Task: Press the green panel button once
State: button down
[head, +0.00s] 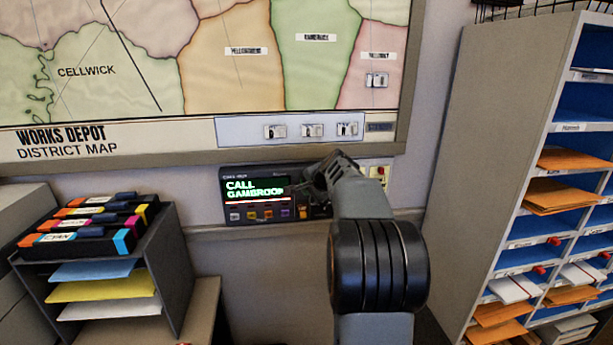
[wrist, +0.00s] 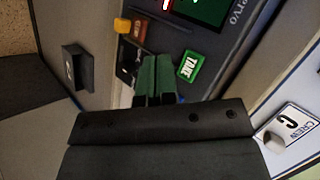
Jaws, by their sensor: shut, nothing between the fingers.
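The call panel (head: 273,170) is a dark box on the wall below the map. Its lit screen (head: 256,190) reads "CALL GAMBROOP", with a row of small buttons beneath. My gripper (head: 314,190) is at the panel's right end and hides part of it. The green button, marked "TAKE" (wrist: 190,66), shows in the wrist view; I cannot make it out in the head view. My shut, empty fingers (wrist: 156,76) look dark green there and appear just left of the button. I cannot tell whether they touch the panel face.
The framed district map (head: 200,60) hangs above the panel. A dark rack with toner boxes (head: 85,225) stands at left, and a pigeonhole shelf (head: 500,150) at right. In the wrist view, a yellow-orange button (wrist: 122,25) and a brown-red button (wrist: 140,30) are near my fingers.

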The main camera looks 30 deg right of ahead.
jog(key=shift+w+d+p, duration=0.35)
jog(key=shift+w, duration=0.35)
jog(key=shift+w+d+p, duration=0.3)
jog(key=shift+w+p, duration=0.05)
jog(key=shift+w, duration=0.35)
jog(key=shift+w+d, duration=0.1)
jog(key=shift+w, duration=0.05)
dwell(1.1)
jog(key=shift+w+d+p, duration=0.1)
jog(key=shift+w+p, duration=0.15)
jog(key=shift+p, duration=0.05)
jog(key=shift+w+d, duration=0.15)
jog(key=shift+w, duration=0.15)
dwell(0.8)
jog(key=shift+s, duration=0.15)
jog(key=shift+s+a+b, duration=0.35)
jog(key=shift+s, duration=0.2)
jog(key=shift+s+a+b, duration=0.35)
jog(key=shift+s+b, duration=0.2)
jog(key=shift+s, duration=0.2)
jog(key=shift+s+a+b, duration=0.35)
jog(key=shift+s+b, duration=0.2)
jog(key=shift+s, duration=0.2)
jog(key=shift+s+a+b, duration=0.35)
jog(key=shift+s+b, duration=0.2)
jog(key=shift+s, duration=0.2)
